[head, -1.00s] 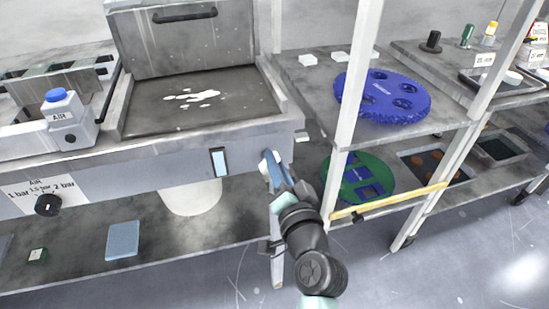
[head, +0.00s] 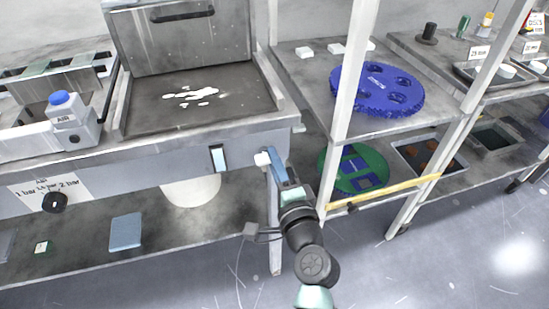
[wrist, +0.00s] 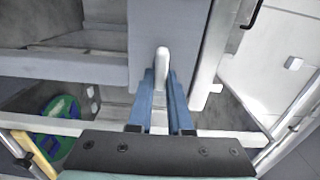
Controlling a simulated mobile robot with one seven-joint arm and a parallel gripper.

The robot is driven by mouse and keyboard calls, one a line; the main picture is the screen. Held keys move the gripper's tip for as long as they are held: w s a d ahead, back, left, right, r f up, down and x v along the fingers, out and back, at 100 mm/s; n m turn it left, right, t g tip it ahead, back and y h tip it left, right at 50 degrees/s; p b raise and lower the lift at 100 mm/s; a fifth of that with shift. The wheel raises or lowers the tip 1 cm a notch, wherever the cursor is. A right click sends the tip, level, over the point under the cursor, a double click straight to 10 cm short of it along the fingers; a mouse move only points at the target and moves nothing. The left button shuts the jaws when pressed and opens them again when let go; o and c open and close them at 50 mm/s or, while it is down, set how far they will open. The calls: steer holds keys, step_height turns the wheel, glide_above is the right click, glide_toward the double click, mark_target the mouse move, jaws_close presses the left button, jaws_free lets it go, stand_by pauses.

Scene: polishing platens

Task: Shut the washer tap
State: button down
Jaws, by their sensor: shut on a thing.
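The washer is a grey basin (head: 140,128) with its lid raised and white liquid on its floor. A small white lever (head: 261,158), which looks like the tap, is at the right end of its front. My gripper (head: 268,156) reaches up to it from the front. In the wrist view, the white lever (wrist: 162,62) stands between the blue fingertips of my gripper (wrist: 161,76), which are closed around its lower end. The lever points along the fingers. Its base and exact setting are hard to make out.
A shelf unit stands close to the right, with a white post (head: 350,110), a blue disc (head: 376,90), a green disc (head: 352,168) and a yellow strip (head: 385,192) along its front.

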stand_by(0.4)
steer(key=c, duration=0.8)
jaws_free()
steer(key=shift+c, duration=0.2)
steer(key=shift+s, duration=0.15)
steer(key=v, duration=1.2)
steer(key=shift+s+d, duration=0.15)
steer(key=shift+s, duration=0.2)
